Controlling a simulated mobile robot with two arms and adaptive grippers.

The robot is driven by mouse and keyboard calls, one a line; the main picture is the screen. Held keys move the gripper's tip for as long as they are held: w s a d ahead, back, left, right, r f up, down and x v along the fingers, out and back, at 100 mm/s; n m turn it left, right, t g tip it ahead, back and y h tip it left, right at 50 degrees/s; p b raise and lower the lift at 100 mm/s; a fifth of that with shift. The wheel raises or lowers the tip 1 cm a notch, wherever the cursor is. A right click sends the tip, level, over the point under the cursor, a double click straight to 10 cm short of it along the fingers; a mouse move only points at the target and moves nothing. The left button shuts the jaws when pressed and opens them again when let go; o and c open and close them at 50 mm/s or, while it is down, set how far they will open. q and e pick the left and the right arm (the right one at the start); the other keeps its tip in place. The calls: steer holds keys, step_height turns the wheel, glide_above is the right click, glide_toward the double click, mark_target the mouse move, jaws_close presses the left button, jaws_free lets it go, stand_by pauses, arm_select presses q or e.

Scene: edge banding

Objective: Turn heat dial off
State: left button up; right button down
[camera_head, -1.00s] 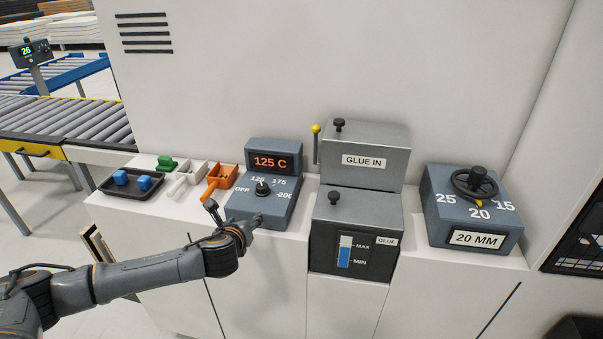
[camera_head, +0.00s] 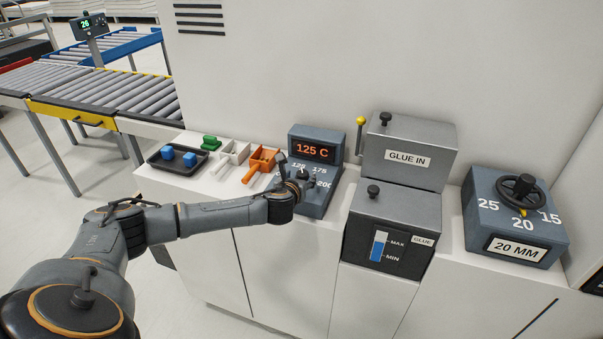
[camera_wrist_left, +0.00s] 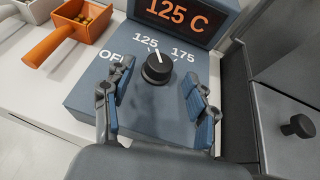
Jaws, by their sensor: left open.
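The heat dial (camera_wrist_left: 156,70) is a black round knob on a blue-grey control box (camera_wrist_left: 85,88). Its white pointer line aims close to the 125 mark, and OFF is printed to its left. The display (camera_head: 314,150) above it reads 125 C. My left gripper (camera_wrist_left: 157,105) is open, with its two blue-padded fingers to the left and right of the dial, apart from it. In the head view the left gripper (camera_head: 301,182) is over the box and partly covers the dial's labels. My right gripper is not in view.
The grey glue box (camera_head: 390,228) stands right of the control box, with the GLUE IN box (camera_head: 410,150) behind it. An orange scoop (camera_head: 260,160), a white scoop (camera_head: 232,153) and a black tray (camera_head: 158,161) with blue blocks lie to the left. A handwheel box (camera_head: 480,235) is far right.

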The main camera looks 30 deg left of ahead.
mark_target(302, 174)
arm_select(q)
steer(key=shift+x, duration=1.8)
steer(key=c, duration=1.2)
